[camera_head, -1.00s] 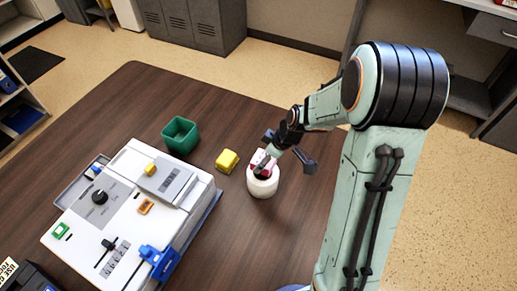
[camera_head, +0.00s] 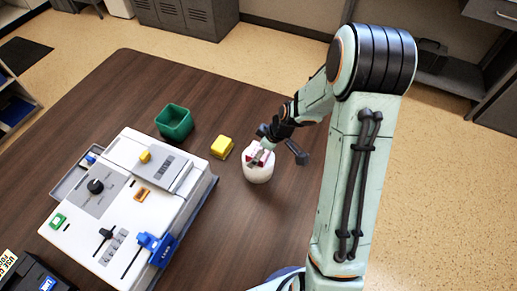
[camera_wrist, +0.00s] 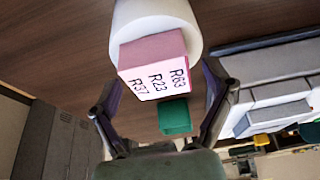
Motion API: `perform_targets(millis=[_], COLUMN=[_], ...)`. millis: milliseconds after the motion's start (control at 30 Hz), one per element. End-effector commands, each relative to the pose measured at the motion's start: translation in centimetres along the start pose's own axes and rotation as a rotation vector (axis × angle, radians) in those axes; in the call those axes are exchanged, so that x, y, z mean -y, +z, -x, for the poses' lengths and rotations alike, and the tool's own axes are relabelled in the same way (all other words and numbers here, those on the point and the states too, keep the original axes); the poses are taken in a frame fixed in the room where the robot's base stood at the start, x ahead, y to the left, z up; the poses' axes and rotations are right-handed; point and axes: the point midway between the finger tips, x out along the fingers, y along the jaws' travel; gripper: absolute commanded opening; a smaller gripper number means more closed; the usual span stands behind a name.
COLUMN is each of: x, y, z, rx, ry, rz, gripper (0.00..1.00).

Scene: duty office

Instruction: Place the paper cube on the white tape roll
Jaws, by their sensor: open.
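The paper cube is a pink block (camera_wrist: 158,62) printed with "R63", "R23" and "R37". It rests on the end of the white tape roll (camera_wrist: 128,14). In the head view the roll (camera_head: 258,174) stands upright on the table and the cube (camera_head: 250,155) shows as a pink patch on top, partly hidden by a finger. My gripper (camera_wrist: 153,88) is open, with one finger on each side of the cube. The wrist view shows a gap at the right finger; contact at the left finger is hard to judge. My gripper (camera_head: 262,157) sits just above the roll in the head view.
A yellow block (camera_head: 222,147) and a green open box (camera_head: 174,123) stand left of the roll. A white control panel device (camera_head: 110,215) with knobs and switches fills the table's left side. The brown table (camera_head: 235,230) is bare in front of the roll.

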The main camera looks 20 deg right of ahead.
Motion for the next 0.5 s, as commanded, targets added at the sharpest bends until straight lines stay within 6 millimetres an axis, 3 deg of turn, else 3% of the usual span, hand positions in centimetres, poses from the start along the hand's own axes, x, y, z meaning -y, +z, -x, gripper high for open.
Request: perform_targets(millis=[167,500], x=[-0.1,-0.1], y=[-0.2,-0.2], z=[0.8,8.2], rx=[0.000,-0.002], ry=[0.003,0.007], rz=[0.000,0.001], gripper=[0.82,0.82])
